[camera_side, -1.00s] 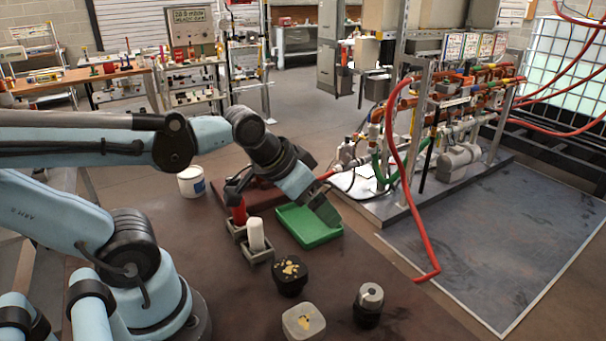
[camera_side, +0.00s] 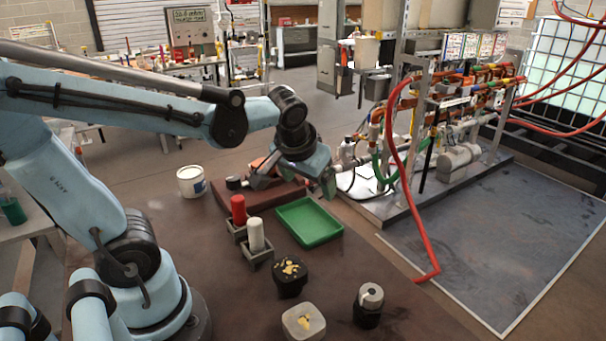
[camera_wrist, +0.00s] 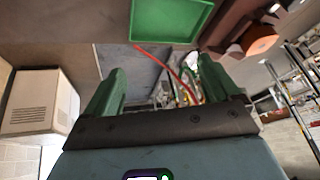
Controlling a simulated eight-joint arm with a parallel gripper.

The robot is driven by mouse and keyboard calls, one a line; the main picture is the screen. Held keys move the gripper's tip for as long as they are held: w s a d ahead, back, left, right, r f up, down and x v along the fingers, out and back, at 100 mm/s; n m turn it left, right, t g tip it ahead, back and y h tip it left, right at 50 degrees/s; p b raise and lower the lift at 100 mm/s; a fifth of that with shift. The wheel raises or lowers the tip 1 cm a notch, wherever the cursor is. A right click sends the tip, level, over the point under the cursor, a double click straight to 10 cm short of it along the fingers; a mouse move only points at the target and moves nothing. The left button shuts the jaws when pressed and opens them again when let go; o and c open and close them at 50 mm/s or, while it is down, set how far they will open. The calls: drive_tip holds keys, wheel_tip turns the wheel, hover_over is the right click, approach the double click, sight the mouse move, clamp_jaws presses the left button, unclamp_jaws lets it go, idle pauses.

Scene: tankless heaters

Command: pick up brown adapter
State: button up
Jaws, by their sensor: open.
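An orange-brown rounded piece, which looks like the brown adapter (camera_wrist: 260,40), shows at the upper right of the wrist view, to the right of my fingers and apart from them. In the side view an orange-brown shape (camera_side: 262,160) shows behind my gripper, partly hidden by it; I cannot tell whether it is the same piece. My gripper (camera_side: 292,186) is open, raised by the dark red-brown block (camera_side: 221,188). In the wrist view my gripper (camera_wrist: 162,78) shows two green fingers spread apart with nothing between them.
A green tray (camera_side: 309,223) lies right of red (camera_side: 238,209) and white (camera_side: 256,234) cylinders in grey holders. Several dark fittings stand at the front. A white tub (camera_side: 191,181) stands behind left. A pipe rack with a red hose (camera_side: 408,190) stands at right.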

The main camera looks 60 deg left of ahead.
drive_tip(key=w+a+n+g+y, duration=0.45)
drive_tip(key=a+n, duration=0.25)
drive_tip(key=a, duration=0.2)
drive_tip(key=n+g+y, duration=0.5)
drive_tip(key=n, duration=0.6)
approach(264, 163)
drive_tip(key=x, duration=0.4)
drive_tip(key=shift+a, duration=0.5)
drive_tip(key=shift+h, duration=0.25)
drive_tip(key=shift+x, duration=2.7)
drive_tip(key=shift+s+d+f, duration=0.15)
drive_tip(key=c, duration=1.4)
drive_tip(key=shift+c, duration=0.2)
